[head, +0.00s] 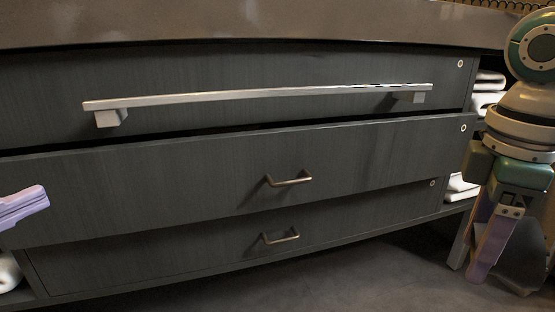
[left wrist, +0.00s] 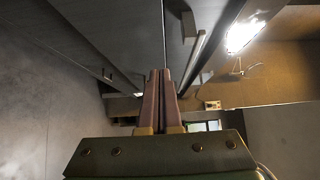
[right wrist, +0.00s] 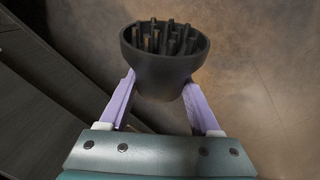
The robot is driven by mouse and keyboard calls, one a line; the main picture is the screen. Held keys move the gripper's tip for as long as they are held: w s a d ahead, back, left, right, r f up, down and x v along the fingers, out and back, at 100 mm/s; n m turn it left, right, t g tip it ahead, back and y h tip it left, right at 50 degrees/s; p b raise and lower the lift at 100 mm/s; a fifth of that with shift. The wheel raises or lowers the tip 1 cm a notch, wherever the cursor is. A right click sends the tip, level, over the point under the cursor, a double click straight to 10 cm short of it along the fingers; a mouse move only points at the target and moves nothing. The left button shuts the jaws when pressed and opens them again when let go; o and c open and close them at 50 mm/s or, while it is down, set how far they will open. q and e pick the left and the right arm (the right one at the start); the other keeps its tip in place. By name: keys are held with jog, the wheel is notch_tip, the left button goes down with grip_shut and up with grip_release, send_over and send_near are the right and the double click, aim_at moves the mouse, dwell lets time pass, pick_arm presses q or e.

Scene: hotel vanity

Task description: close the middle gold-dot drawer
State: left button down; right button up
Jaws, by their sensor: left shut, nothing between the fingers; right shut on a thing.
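The middle drawer (head: 220,178) of the dark wood vanity has a small bronze handle (head: 288,180) and a gold dot (head: 463,128) at its upper right corner. It stands out from the cabinet, with a dark gap above its front. My left gripper (head: 42,194) is shut and empty in front of the drawer's left part; its closed fingers also show in the left wrist view (left wrist: 160,76). My right gripper (right wrist: 160,85) is shut on a black, round, pronged piece (right wrist: 165,60), which looks like a hair dryer diffuser. In the head view the right gripper is at the right, beside the drawers.
The top drawer (head: 200,75) has a long silver bar handle (head: 270,95). The bottom drawer (head: 180,258) has a small bronze handle (head: 281,238) and sits further back. White towels (head: 488,90) lie on shelves at the right. The floor (head: 370,275) in front is clear.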

aim_at(95, 188)
pick_arm(q)
jog(key=b+x, duration=0.1)
jog(key=x, duration=0.1)
jog(key=a+b+x, duration=0.1)
jog(key=x, duration=0.2)
jog(key=w+b+x, duration=0.1)
jog(key=b+x, duration=0.1)
jog(key=x, duration=0.1)
jog(key=shift+w+a+f, duration=0.15)
jog(key=shift+a, duration=0.15)
jog(key=shift+w+a+b, duration=0.2)
jog(key=shift+w+b, duration=0.1)
jog(key=shift+w, duration=0.3)
